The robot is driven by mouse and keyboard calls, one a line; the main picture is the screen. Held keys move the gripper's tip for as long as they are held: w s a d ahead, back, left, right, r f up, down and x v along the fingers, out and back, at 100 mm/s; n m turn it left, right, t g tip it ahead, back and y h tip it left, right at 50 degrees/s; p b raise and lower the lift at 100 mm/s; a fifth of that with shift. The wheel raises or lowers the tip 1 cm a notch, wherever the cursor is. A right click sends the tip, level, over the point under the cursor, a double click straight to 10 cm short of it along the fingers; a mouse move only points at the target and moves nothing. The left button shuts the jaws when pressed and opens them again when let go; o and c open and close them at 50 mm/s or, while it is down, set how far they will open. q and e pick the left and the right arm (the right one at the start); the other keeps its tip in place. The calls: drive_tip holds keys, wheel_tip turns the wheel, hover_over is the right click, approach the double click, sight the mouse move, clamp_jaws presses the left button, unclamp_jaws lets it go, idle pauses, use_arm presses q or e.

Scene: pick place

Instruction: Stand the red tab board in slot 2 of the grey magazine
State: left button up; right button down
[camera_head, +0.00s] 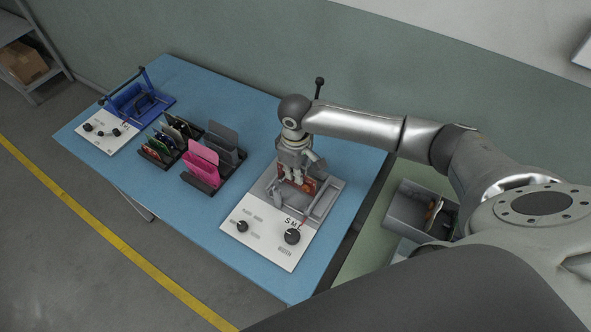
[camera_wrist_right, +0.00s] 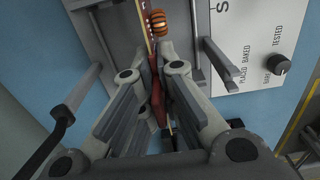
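The red tab board (camera_head: 309,186) stands on edge in the grey fixture of the white-panelled station at the right of the blue table. My right gripper (camera_head: 298,180) points down at it. In the right wrist view, the fingers of this gripper (camera_wrist_right: 164,75) are close together on both sides of the red tab (camera_wrist_right: 157,98). The board's thin edge and an orange striped part show beyond them. A grey upright plate (camera_head: 226,144), which looks like part of the grey magazine, stands mid-table behind a pink one. Slot numbers cannot be read. My left gripper is not in view.
Pink plates (camera_head: 203,158) stand in a dark rack left of the fixture. A dark rack with several small boards (camera_head: 161,150) lies farther left. A blue fixture (camera_head: 140,100) with a white panel is at the far left. Grey bins (camera_head: 408,207) stand to the right.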

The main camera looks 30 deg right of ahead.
drive_tip(key=shift+f, duration=0.3)
drive_tip(key=shift+f, duration=0.7)
drive_tip(key=c, duration=1.2)
unclamp_jaws()
drive_tip(key=shift+o, duration=0.2)
drive_tip(key=shift+r+p, duration=1.55)
drive_tip(key=shift+p, duration=0.6)
